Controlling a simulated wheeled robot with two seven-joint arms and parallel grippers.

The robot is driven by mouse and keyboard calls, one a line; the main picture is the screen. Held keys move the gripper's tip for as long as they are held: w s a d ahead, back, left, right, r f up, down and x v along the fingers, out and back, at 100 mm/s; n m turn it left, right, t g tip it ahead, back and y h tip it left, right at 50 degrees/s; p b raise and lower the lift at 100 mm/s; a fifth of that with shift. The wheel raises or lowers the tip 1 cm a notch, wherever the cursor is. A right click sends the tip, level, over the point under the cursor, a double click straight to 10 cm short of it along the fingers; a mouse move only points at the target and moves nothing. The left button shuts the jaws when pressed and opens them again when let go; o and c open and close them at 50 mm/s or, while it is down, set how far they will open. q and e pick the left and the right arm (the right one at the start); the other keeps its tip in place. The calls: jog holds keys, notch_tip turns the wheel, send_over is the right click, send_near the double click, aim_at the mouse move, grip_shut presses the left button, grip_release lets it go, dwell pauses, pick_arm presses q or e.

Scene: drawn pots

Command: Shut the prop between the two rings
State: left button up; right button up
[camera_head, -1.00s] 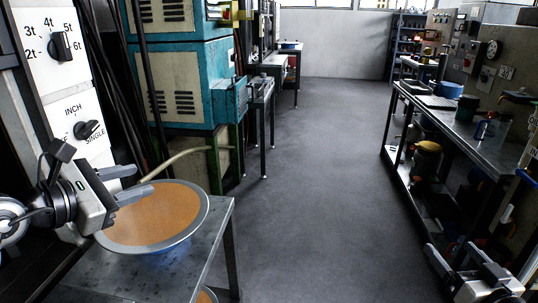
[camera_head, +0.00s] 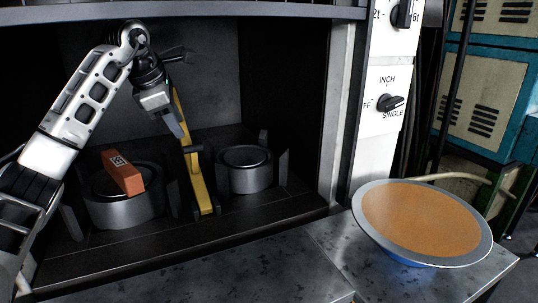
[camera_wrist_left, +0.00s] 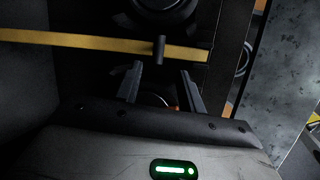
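The yellow prop (camera_head: 200,185) stands inside the dark press bay, between the left ring (camera_head: 125,209) and the right ring (camera_head: 250,180). Its upper bar rises, leaning slightly, behind my left gripper (camera_head: 180,135). A short dark handle crosses the bar. In the left wrist view the yellow prop (camera_wrist_left: 90,39) runs across the picture, with a dark peg (camera_wrist_left: 160,49) sticking out. My left gripper (camera_wrist_left: 163,75) is open, its fingers short of the peg and either side of it. An orange block (camera_head: 122,173) with a printed code rests on the left ring. My right gripper is out of view.
The bay's top edge (camera_head: 190,12) and right frame (camera_head: 340,110) bound the space. A grey pan with an orange inside (camera_head: 425,220) stands on the metal table (camera_head: 290,268) at right. Dark upright brackets flank the rings.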

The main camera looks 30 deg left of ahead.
aim_at(191, 146)
pick_arm(q)
jog(key=shift+n, duration=0.6)
jog(key=x, duration=1.1)
jog(key=shift+w+a+b, duration=0.1)
jog(key=shift+w+b, duration=0.05)
jog(key=shift+b, duration=0.2)
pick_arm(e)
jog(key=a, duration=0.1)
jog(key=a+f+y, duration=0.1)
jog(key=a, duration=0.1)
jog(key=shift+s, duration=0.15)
